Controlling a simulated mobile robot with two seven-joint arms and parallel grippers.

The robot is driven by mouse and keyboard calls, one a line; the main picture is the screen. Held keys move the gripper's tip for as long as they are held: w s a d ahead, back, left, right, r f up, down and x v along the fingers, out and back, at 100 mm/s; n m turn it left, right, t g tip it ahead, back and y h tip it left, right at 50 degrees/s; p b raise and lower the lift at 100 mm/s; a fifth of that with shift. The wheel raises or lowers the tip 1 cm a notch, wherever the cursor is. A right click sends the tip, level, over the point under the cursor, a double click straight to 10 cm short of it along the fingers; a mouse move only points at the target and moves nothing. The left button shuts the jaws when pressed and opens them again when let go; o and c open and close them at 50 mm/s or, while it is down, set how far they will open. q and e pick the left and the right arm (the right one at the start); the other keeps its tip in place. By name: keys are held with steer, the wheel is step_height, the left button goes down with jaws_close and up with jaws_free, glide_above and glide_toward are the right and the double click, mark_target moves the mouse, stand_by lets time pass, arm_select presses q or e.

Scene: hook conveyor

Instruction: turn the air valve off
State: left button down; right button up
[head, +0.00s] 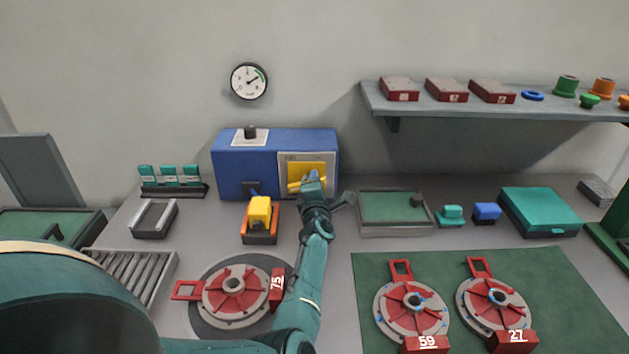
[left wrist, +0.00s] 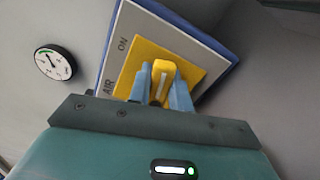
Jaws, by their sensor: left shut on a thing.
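The air valve is a yellow plate (head: 317,169) on a grey panel on the front of a blue box (head: 245,160). A yellow handle (left wrist: 162,70) stands out from the plate. My left gripper (head: 312,182) is at the valve, its blue-grey fingers on both sides of the handle and shut on it. The left wrist view shows this grip (left wrist: 162,84) close up, with the words AIR and ON on the panel. The gripper hides part of the handle in the head view. My right gripper is not in view.
A round gauge (head: 249,81) hangs on the wall, its needle toward the upper right. A black knob (head: 250,132) tops the blue box. A yellow-and-orange device (head: 260,213) stands left of my arm. A green-floored tray (head: 391,208) stands right of it. A shelf (head: 480,106) overhangs the right.

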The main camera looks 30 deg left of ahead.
arm_select(q)
steer(key=shift+w+f+m, duration=0.1)
steer(key=shift+f+m, duration=0.05)
steer(key=shift+m, duration=1.25)
steer(key=c, duration=1.3)
jaws_free()
steer(key=shift+f, duration=0.15)
steer(key=shift+d, duration=0.15)
